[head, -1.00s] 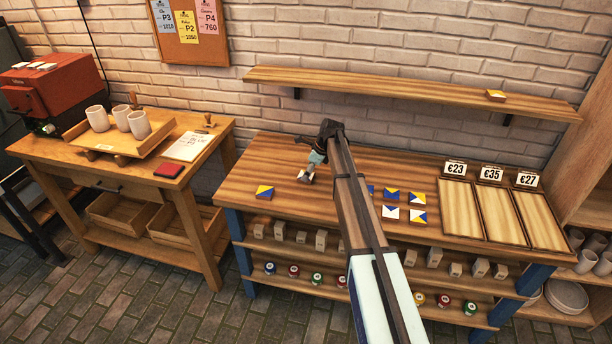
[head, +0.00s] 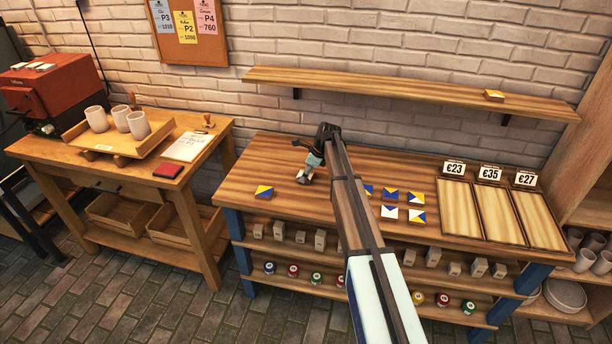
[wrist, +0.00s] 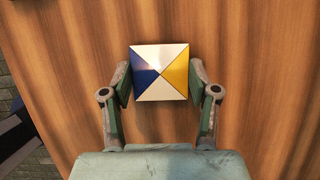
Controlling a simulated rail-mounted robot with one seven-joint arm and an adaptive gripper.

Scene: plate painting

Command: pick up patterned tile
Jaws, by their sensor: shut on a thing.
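A square patterned tile with white, blue and yellow triangles (wrist: 160,72) shows in the wrist view between the two fingers of my gripper (wrist: 160,84). The fingers touch its left and right sides. In the head view my gripper (head: 305,177) is low over the left part of the wooden table (head: 262,168), and the tile there is mostly hidden by it. I cannot tell whether the tile rests on the table or is slightly raised. Another tile, yellow, white and blue (head: 264,191), lies to the left of my gripper.
Several blue, yellow and white tiles (head: 416,198) lie right of my arm. Empty display trays with price cards (head: 460,210) stand at the table's right. A wall shelf (head: 400,88) holds one tile (head: 494,95). A side bench (head: 200,135) with cups stands to the left.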

